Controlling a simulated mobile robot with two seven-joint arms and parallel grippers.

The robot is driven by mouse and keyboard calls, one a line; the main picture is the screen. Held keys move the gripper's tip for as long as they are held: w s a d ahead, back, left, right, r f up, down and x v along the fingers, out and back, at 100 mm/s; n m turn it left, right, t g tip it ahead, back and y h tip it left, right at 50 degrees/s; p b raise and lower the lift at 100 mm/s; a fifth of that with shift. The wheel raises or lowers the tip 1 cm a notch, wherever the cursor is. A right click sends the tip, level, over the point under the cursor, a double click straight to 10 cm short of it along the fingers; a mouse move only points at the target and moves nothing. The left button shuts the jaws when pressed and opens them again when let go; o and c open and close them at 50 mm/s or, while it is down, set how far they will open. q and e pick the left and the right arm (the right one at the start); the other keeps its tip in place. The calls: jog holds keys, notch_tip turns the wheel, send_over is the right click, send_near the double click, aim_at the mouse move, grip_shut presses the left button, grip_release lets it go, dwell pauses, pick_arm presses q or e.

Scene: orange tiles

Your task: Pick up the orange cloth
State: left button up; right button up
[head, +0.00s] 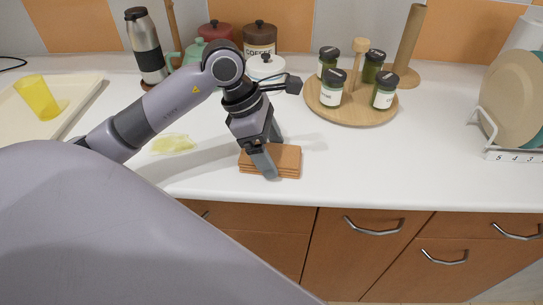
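The orange cloth (287,161) lies folded in a flat stack on the white counter, near its front edge, in the middle of the head view. The near finger hides part of the cloth. Whether the fingers touch it is unclear. My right gripper is out of view.
A round wooden tray (350,116) with several jars stands behind right. Canisters (260,38) and a flask (145,46) stand at the back. A yellow-green item (173,144) lies left. A dish rack (500,150) is far right. The counter right of the cloth is clear.

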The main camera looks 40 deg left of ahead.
aim_at(270, 153)
pick_arm(q)
jog(key=c, duration=0.6)
notch_tip(270, 153, up, 20)
jog(key=p, duration=0.1)
dwell(0.4)
jog(key=shift+o, duration=1.4)
jog(key=shift+c, duration=0.8)
jog(key=shift+a, duration=0.1)
